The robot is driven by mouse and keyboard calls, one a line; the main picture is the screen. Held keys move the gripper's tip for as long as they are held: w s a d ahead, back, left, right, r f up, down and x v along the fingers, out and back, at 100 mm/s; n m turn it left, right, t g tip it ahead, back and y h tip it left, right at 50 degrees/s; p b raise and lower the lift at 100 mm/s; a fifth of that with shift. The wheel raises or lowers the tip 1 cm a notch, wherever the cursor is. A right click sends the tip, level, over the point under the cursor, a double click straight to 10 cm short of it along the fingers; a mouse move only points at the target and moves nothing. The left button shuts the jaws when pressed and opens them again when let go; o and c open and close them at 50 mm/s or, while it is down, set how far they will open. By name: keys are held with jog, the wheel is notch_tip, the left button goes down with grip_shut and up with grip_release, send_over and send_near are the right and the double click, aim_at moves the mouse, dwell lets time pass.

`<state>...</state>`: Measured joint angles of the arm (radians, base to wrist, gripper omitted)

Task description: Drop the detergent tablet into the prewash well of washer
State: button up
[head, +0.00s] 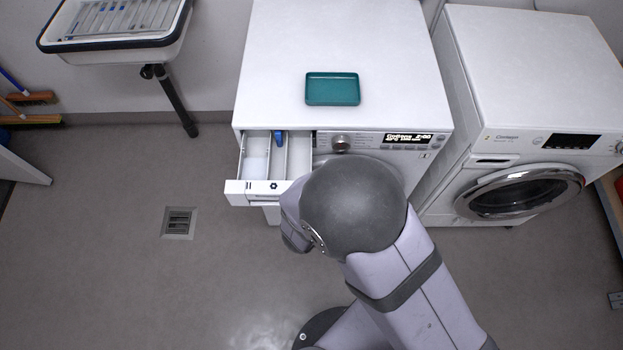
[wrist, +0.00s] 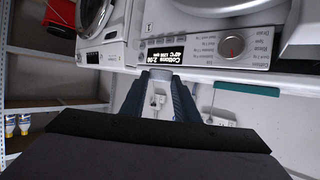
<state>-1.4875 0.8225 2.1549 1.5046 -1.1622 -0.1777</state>
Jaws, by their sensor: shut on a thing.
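My gripper (wrist: 160,77) shows in the wrist view, its two dark fingers shut on a small pale thing, likely the detergent tablet (wrist: 160,74). In the head view my arm hides the gripper and tablet. The washer (head: 335,45) has its detergent drawer (head: 262,187) pulled out at the front left. The drawer shows white wells, with a blue piece (head: 279,138) at the back between them. My arm covers the drawer's right front. The gripper is near the washer's front, but its exact height and distance from the wells cannot be told.
An empty-looking teal tray (head: 333,88) lies on the washer's top. A second machine (head: 530,100) with a round door stands at the right. A sink (head: 115,25) is at the upper left. The floor left of the drawer is clear around a drain (head: 178,223).

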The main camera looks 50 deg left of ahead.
jog(key=s+a+r+n+g+y, duration=0.1)
jog(key=s+a+n+y, duration=0.2)
jog(key=a, duration=0.5)
jog(key=s+a+r+n+g+y, duration=0.2)
jog(key=s+a+n+y, duration=0.2)
jog(key=a, duration=0.4)
jog(key=shift+y+p, duration=0.3)
jog(key=shift+p, duration=0.05)
jog(key=shift+s, duration=0.1)
notch_tip(320, 180, down, 6)
jog(key=b, duration=0.5)
jog(key=o, duration=1.1)
